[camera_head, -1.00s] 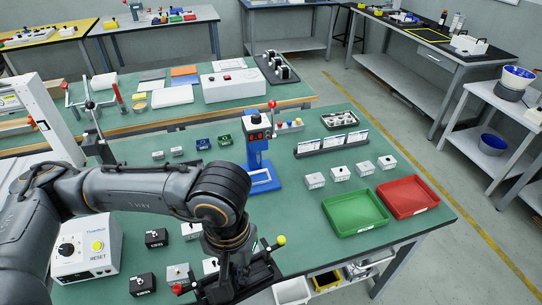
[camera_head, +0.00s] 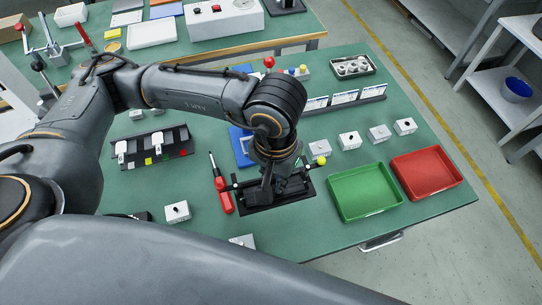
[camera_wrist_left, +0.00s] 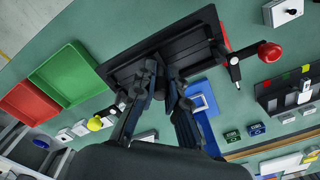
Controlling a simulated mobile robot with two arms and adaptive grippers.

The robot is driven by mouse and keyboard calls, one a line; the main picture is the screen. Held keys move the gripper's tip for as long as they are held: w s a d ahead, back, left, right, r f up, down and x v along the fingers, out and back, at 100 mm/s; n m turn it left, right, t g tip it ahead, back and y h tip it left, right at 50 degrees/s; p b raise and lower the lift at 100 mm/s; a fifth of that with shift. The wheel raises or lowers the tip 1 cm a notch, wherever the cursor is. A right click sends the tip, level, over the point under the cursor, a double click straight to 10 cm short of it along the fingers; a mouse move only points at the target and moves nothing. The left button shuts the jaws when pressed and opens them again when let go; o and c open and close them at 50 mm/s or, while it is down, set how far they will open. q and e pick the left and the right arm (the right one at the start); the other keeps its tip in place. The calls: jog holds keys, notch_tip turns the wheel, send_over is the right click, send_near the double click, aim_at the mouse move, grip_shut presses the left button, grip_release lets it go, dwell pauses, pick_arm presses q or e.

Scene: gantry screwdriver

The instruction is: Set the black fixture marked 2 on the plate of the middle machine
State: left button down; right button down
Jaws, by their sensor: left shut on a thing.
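In the left wrist view the fingers (camera_wrist_left: 158,88) close at the edge of this fixture (camera_wrist_left: 150,55). No number on it can be read, and I cannot tell whether it touches the table. The blue machine (camera_head: 238,143) stands just behind, mostly hidden by my arm. Its blue base with a pale plate (camera_wrist_left: 202,102) shows in the left wrist view. My right gripper is out of view.
A red-handled tool (camera_head: 225,202) is left of the fixture. A green tray (camera_head: 362,192) and a red tray (camera_head: 427,175) lie to the right. A black rack (camera_head: 150,150) stands left, and a white block (camera_head: 178,211) is nearer. Small boxes (camera_head: 349,140) stand behind the trays.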

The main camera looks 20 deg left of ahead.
pick_arm(q)
jog(key=w+a+f, duration=0.1)
jog(key=w+f, duration=0.1)
jog(key=w+f+b, duration=0.1)
jog(key=w+f, duration=0.1)
jog(key=w, duration=0.1)
jog(key=w+a+f+b, duration=0.1)
jog(key=w+f, duration=0.2)
jog(key=shift+w+a, duration=0.2)
jog(key=shift+a, duration=0.15)
jog(key=shift+w+f+b, duration=0.15)
jog(key=shift+f+b, duration=0.05)
jog(key=shift+f, duration=0.75)
jog(key=shift+w+f+b, duration=0.15)
jog(key=shift+f+b, duration=0.05)
jog(key=shift+f, duration=0.75)
jog(key=shift+f, duration=0.1)
jog(key=c, duration=1.4)
grip_release()
jog(key=shift+s+a, duration=0.1)
